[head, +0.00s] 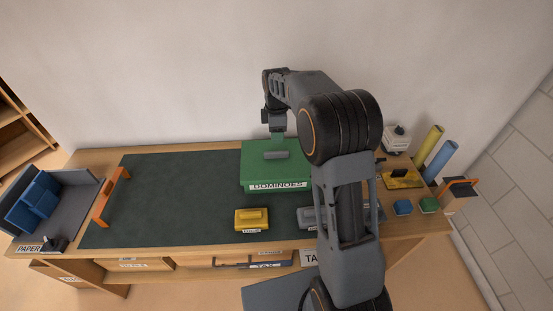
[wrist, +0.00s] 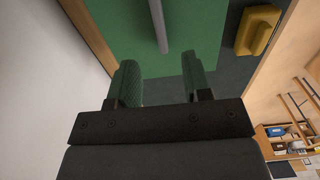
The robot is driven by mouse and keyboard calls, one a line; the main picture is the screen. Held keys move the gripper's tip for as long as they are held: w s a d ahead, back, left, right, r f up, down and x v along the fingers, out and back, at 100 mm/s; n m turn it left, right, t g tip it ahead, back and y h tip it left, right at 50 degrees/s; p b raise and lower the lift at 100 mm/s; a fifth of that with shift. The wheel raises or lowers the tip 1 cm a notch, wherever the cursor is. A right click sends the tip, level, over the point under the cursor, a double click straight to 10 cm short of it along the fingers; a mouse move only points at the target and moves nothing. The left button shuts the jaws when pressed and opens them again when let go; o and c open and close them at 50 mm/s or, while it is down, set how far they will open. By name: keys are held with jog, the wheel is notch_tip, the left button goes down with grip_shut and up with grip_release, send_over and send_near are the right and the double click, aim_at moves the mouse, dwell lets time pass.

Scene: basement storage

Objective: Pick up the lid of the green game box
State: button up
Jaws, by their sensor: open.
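The green game box (head: 262,176), labelled DOMINOES, sits on the dark mat at the back middle of the bench. Its green lid (head: 297,150) is on top and carries a grey bar handle (head: 275,155). In the wrist view the lid (wrist: 112,25) fills the upper middle, and the handle (wrist: 158,25) runs down toward the jaws. My gripper (wrist: 160,80) is open and empty, its two green-padded fingers spread to either side of the handle's line. The handle's end appears just beyond the fingertips. In the head view my arm hides part of the box's right side.
A yellow block with a handle (head: 252,219) stands in front of the box; a grey one (head: 307,217) is partly behind my arm. A paper tray (head: 75,215) and orange handle (head: 111,196) are at left. Small blocks and rolls (head: 440,161) stand at right. The mat's left is clear.

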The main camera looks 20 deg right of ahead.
aim_at(277, 152)
jog(key=shift+f+p, duration=0.35)
jog(key=shift+f, duration=4)
jog(key=shift+c, duration=0.4)
grip_shut()
